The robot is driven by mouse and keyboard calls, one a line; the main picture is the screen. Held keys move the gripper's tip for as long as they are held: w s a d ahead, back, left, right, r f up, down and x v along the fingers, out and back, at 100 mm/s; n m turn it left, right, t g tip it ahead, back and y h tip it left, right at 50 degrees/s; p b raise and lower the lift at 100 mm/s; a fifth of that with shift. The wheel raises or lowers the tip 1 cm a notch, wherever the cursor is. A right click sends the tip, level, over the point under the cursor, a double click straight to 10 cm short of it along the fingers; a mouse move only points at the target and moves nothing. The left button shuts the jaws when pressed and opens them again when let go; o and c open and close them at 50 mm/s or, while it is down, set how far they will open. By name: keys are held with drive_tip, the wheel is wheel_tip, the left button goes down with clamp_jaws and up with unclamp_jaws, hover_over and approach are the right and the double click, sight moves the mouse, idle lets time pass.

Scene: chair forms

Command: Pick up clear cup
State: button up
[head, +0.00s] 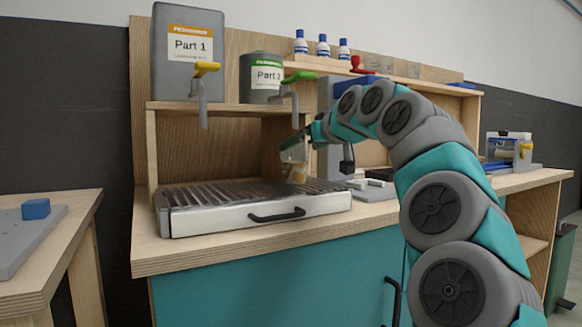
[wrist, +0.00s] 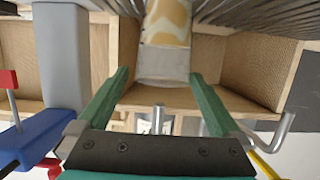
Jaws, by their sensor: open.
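The clear cup (head: 295,157) shows in the head view above the back right part of the grated metal tray (head: 260,211), with something pale yellow in or behind it. In the wrist view the cup (wrist: 164,62) is see-through and pale, its near end between and just beyond my fingertips. My gripper (wrist: 159,77) is open, with one green finger on each side of the cup. In the head view my gripper (head: 298,143) is at the cup and partly covers it. I cannot tell whether either finger touches the cup.
The Part 1 container (head: 187,55) and Part 2 container (head: 262,78) stand on the shelf, their taps hanging over the tray. A grey column stands close by my gripper (wrist: 62,60). A blue block (head: 36,209) lies on the left table.

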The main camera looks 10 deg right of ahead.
drive_tip(key=shift+a+p+x, duration=0.15)
drive_tip(key=shift+x, duration=1.2)
drive_tip(key=shift+a+p+x, duration=0.1)
drive_tip(key=shift+p+x, duration=0.05)
drive_tip(key=shift+x, duration=1.25)
drive_tip(key=shift+w+a+f, duration=0.15)
drive_tip(key=shift+w+f, duration=0.1)
drive_tip(key=shift+w, duration=0.3)
drive_tip(key=c, duration=0.7)
drive_tip(key=shift+c, duration=0.3)
drive_tip(key=shift+r, duration=0.2)
